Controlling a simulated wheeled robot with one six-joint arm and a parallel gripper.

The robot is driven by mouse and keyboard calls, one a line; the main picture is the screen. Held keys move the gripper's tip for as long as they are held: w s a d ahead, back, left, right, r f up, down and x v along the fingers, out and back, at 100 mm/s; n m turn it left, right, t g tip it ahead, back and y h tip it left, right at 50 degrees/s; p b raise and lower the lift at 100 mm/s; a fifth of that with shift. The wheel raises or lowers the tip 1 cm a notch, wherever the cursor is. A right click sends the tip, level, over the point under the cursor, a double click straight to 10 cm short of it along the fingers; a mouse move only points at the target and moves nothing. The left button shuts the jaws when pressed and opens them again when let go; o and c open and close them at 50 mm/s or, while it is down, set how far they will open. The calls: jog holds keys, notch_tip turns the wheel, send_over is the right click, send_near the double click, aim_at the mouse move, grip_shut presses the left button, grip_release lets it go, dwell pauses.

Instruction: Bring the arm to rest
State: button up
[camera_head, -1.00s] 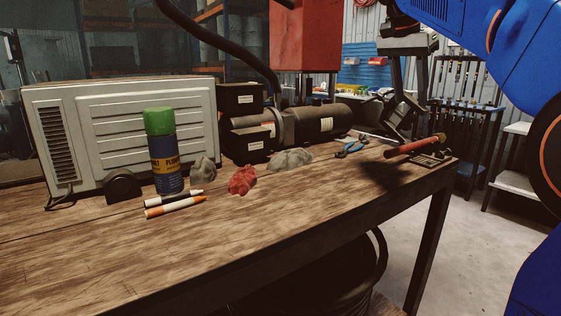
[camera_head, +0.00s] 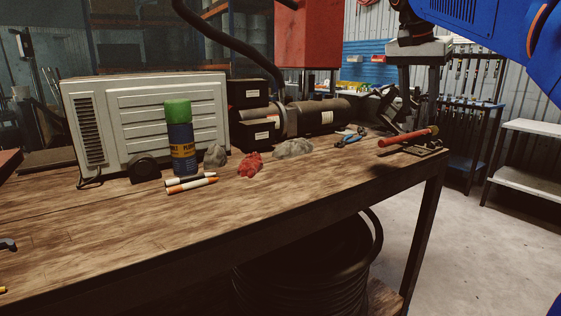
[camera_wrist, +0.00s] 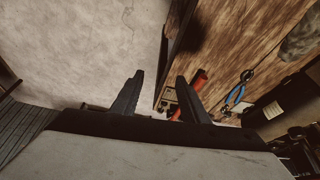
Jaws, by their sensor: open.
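My arm is blue and comes in from the top right of the head view. My gripper (camera_head: 412,105) points down near the far right end of the workbench, its two dark fingers spread apart. In the wrist view my gripper (camera_wrist: 158,78) is open, with nothing between the fingertips; pale floor and the bench edge show beyond them. A red-handled tool (camera_head: 408,137) lies on the bench close to the fingers in the head view. It also shows behind the right finger in the wrist view (camera_wrist: 200,80), partly hidden.
A red machine (camera_head: 308,35) stands behind. The floor (camera_head: 480,240) right of the bench is clear.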

jog(key=s+a+f+n+y, duration=0.1)
jog(key=s+f+n, duration=0.2)
jog(key=s+f, duration=0.6)
jog(key=s+a+f+n+t+y, duration=0.1)
jog(key=s+f+n, duration=0.2)
jog(key=s+f, duration=0.7)
jog(key=s+a+f+n+t+y, duration=0.1)
jog(key=s+a+f+n, duration=0.1)
jog(key=s+f, duration=0.8)
notch_tip(320, 180, down, 10)
jog(key=shift+r+n, duration=0.2)
jog(key=shift+n, duration=0.7)
jog(key=shift+a, duration=0.1)
